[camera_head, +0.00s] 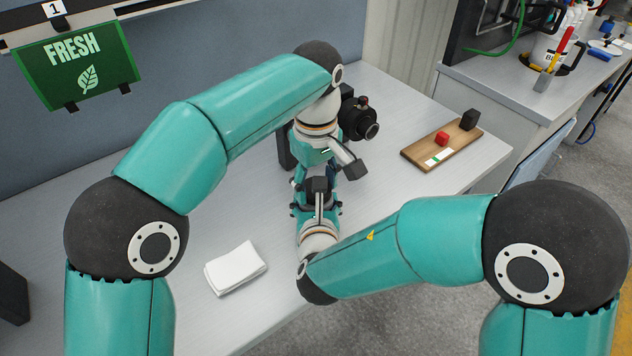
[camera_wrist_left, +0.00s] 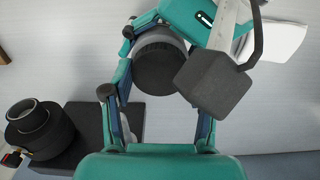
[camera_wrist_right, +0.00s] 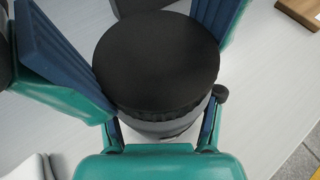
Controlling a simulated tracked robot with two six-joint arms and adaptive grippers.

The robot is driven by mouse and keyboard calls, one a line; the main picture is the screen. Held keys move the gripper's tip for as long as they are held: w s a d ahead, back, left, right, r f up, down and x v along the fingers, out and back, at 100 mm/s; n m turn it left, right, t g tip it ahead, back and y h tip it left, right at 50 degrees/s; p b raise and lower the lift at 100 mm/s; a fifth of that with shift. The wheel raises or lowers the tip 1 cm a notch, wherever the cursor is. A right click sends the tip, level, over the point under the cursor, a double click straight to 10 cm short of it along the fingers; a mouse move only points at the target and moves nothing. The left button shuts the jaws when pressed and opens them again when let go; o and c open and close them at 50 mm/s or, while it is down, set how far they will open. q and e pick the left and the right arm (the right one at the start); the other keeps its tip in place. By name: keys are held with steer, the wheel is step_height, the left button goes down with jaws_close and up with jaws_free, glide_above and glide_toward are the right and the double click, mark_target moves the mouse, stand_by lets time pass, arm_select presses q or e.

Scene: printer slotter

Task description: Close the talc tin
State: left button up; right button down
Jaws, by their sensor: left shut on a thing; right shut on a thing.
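The talc tin, a round grey body (camera_wrist_right: 160,127) with a wide black lid (camera_wrist_right: 155,62), is between my two grippers. The black lid also shows in the left wrist view (camera_wrist_left: 160,62), with a grey rim (camera_wrist_left: 160,33) behind it. My left gripper (camera_wrist_left: 163,88) is shut on the lid; its blue finger pads flank the lid in the right wrist view. My right gripper (camera_wrist_right: 160,112) is shut on the grey body. The lid sits over the body; I cannot tell whether it is fully seated. In the head view my arms hide most of the tin.
A white folded cloth or paper stack (camera_head: 236,268) lies at the table's front. A black device with a round knob (camera_head: 358,118) stands behind my grippers. Table between is clear.

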arm_select(q)
steer(key=m, duration=1.3)
steer(key=shift+a+f, duration=0.1)
steer(key=o, duration=1.3)
steer(key=shift+r, duration=2.3)
steer(key=shift+c, duration=0.4)
